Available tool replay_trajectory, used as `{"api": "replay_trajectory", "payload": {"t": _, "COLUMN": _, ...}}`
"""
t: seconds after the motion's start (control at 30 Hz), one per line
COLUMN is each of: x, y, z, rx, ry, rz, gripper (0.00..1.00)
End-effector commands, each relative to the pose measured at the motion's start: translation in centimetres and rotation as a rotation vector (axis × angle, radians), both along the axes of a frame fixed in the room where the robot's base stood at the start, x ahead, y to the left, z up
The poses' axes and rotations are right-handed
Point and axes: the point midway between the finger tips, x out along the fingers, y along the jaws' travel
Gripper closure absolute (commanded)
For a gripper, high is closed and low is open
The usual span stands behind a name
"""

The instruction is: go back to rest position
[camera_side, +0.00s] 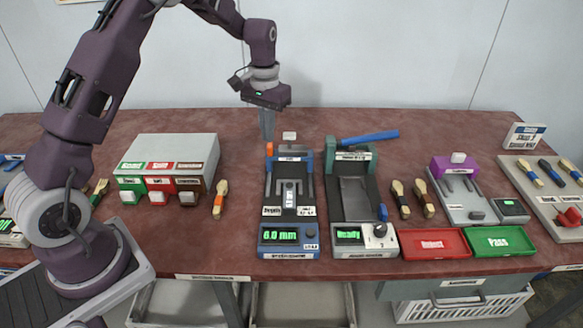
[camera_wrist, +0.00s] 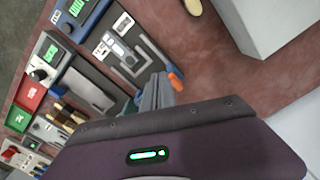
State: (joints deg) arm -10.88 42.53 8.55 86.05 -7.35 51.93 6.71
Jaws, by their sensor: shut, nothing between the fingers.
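My gripper (camera_side: 267,127) hangs above the back of the table, fingers pointing down, shut and empty. It is behind and a little left of the blue-and-black machine (camera_side: 290,236), which shows a green "6.0 mm" display. In the wrist view my gripper's fingers (camera_wrist: 158,92) show close together beside an orange tip at that machine's edge. The green press machine (camera_side: 352,190) with a blue lever (camera_side: 369,137) stands just right of the blue one, its display reading "Ready". No object is held by my gripper.
A grey dispenser box (camera_side: 175,150) stands left on the red-brown table (camera_side: 240,215). A red Reject tray (camera_side: 434,245), a green Pass tray (camera_side: 499,241) and a purple-topped machine (camera_side: 457,170) stand right. Space above the table is open.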

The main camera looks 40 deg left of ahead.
Motion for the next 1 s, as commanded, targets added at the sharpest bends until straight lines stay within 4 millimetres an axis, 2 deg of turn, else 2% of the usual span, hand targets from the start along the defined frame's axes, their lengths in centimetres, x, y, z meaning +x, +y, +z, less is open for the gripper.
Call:
{"api": "replay_trajectory", "payload": {"t": 0.27, "x": -0.1, "y": -0.1, "z": 0.4, "rx": 0.0, "ry": -0.004, "rz": -0.002, "gripper": 1.0}}
{"api": "replay_trajectory", "payload": {"t": 0.37, "x": -1.3, "y": -1.6, "z": 4.1, "rx": -0.001, "ry": -0.048, "rz": -0.017, "gripper": 1.0}}
{"api": "replay_trajectory", "payload": {"t": 0.47, "x": -5.2, "y": -4.6, "z": 10.7, "rx": -0.002, "ry": -0.132, "rz": -0.054, "gripper": 1.0}}
{"api": "replay_trajectory", "payload": {"t": 0.5, "x": -7.4, "y": -5.9, "z": 13.0, "rx": -0.001, "ry": -0.168, "rz": -0.072, "gripper": 1.0}}
{"api": "replay_trajectory", "payload": {"t": 0.57, "x": -11.1, "y": -7.7, "z": 15.9, "rx": 0.003, "ry": -0.222, "rz": -0.103, "gripper": 1.0}}
{"api": "replay_trajectory", "payload": {"t": 0.63, "x": -15.7, "y": -9.5, "z": 18.2, "rx": 0.009, "ry": -0.284, "rz": -0.139, "gripper": 1.0}}
{"api": "replay_trajectory", "payload": {"t": 0.7, "x": -20.2, "y": -10.9, "z": 19.3, "rx": 0.021, "ry": -0.344, "rz": -0.176, "gripper": 1.0}}
{"api": "replay_trajectory", "payload": {"t": 0.8, "x": -25.6, "y": -12.1, "z": 19.1, "rx": 0.039, "ry": -0.414, "rz": -0.217, "gripper": 1.0}}
{"api": "replay_trajectory", "payload": {"t": 0.9, "x": -28.9, "y": -12.6, "z": 18.3, "rx": 0.055, "ry": -0.462, "rz": -0.244, "gripper": 1.0}}
{"api": "replay_trajectory", "payload": {"t": 1.0, "x": -30.5, "y": -12.8, "z": 17.6, "rx": 0.063, "ry": -0.484, "rz": -0.256, "gripper": 1.0}}
